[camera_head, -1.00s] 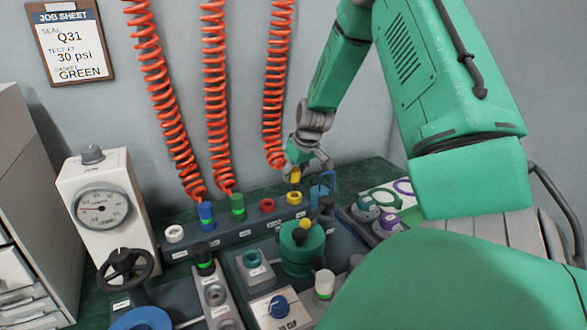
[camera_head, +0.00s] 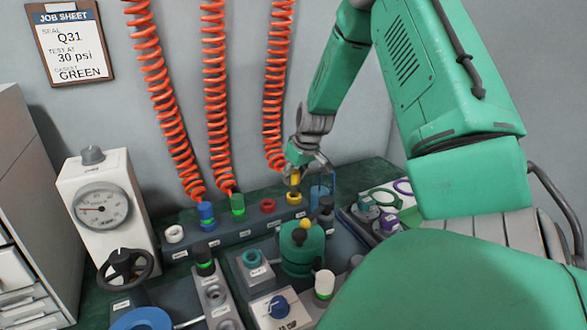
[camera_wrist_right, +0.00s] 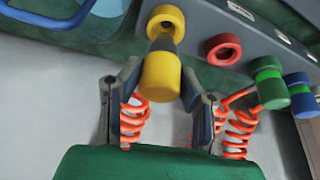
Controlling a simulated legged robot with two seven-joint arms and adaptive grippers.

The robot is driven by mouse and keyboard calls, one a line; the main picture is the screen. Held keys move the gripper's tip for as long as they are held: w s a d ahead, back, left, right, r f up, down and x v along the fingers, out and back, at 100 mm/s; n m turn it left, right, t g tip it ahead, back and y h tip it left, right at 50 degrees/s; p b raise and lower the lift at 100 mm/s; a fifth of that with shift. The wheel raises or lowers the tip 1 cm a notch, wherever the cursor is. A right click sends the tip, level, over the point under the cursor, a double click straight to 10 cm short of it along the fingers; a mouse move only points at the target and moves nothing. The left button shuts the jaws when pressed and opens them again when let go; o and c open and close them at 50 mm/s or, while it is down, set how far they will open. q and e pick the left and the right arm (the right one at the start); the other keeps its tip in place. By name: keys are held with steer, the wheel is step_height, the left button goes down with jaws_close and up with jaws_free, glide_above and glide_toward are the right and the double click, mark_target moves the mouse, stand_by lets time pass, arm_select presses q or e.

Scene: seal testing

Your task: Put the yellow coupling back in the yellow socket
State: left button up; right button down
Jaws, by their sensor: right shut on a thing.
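The yellow coupling (camera_wrist_right: 161,76) is between the fingers of my right gripper (camera_head: 295,172), which is shut on it. In the right wrist view the right gripper (camera_wrist_right: 160,95) shows a finger on each side of the coupling. The yellow socket (camera_head: 294,198) is a yellow ring on the grey rail, and it shows in the wrist view (camera_wrist_right: 166,20) just beyond the coupling's tip. In the head view the coupling is right above the socket and roughly in line with it. I cannot tell whether the tip has entered the socket. My left gripper is not in view.
The red socket (camera_head: 267,205) is empty beside the yellow one. Green (camera_head: 238,204) and blue (camera_head: 206,212) couplings sit in the rail farther left. A blue wire-like frame (camera_head: 322,190) stands close to the right.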

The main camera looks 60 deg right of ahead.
steer(key=shift+p, duration=0.45)
stand_by(0.5)
steer(key=shift+f+b, duration=0.35)
steer(key=shift+f, duration=0.95)
stand_by(0.3)
steer(key=c, duration=1)
jaws_free()
steer(key=shift+c, duration=0.2)
steer(key=v, duration=1.1)
steer(key=shift+r, duration=0.35)
steer(key=shift+s, duration=0.15)
